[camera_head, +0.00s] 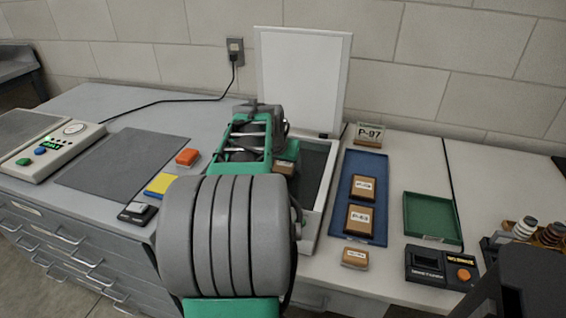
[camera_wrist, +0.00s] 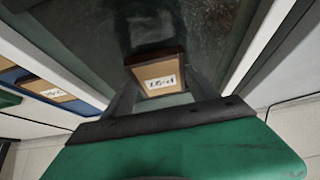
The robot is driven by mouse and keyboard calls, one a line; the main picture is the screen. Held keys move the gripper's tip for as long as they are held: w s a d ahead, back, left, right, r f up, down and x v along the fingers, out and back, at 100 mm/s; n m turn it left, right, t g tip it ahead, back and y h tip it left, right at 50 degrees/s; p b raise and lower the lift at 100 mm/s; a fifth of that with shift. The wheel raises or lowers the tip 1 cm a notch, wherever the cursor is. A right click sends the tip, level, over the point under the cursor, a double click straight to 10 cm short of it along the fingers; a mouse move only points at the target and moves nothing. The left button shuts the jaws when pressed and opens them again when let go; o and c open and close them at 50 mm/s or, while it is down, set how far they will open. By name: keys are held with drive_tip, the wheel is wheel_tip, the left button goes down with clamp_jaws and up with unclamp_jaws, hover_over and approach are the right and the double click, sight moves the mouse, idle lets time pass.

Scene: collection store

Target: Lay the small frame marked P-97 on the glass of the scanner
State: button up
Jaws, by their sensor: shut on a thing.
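My gripper (camera_head: 282,164) is shut on a small brown frame (camera_wrist: 160,74), held over the scanner's dark glass (camera_wrist: 112,32). Its white label is upside down in the wrist view and seems to read P-97. The head view shows only part of this frame (camera_head: 288,153) beside my gripper. I cannot tell whether the frame touches the glass. The scanner (camera_head: 313,222) has its white lid (camera_head: 303,75) standing open at the back. My arm hides much of the scanner's left side in the head view.
A blue tray (camera_head: 356,195) right of the scanner holds two brown frames. A P-97 card (camera_head: 369,134) stands behind it. Another small frame (camera_head: 355,257) lies in front. A green tray (camera_head: 431,215) and a black device (camera_head: 440,267) are further right. A grey mat (camera_head: 120,165) lies left.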

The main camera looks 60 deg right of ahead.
drive_tip(key=o, duration=1.4)
drive_tip(key=shift+r, duration=0.2)
drive_tip(key=p+v, duration=0.1)
drive_tip(key=v, duration=1)
drive_tip(key=shift+a+r+p, duration=0.2)
drive_tip(key=shift+r+p, duration=0.15)
drive_tip(key=shift+p, duration=0.05)
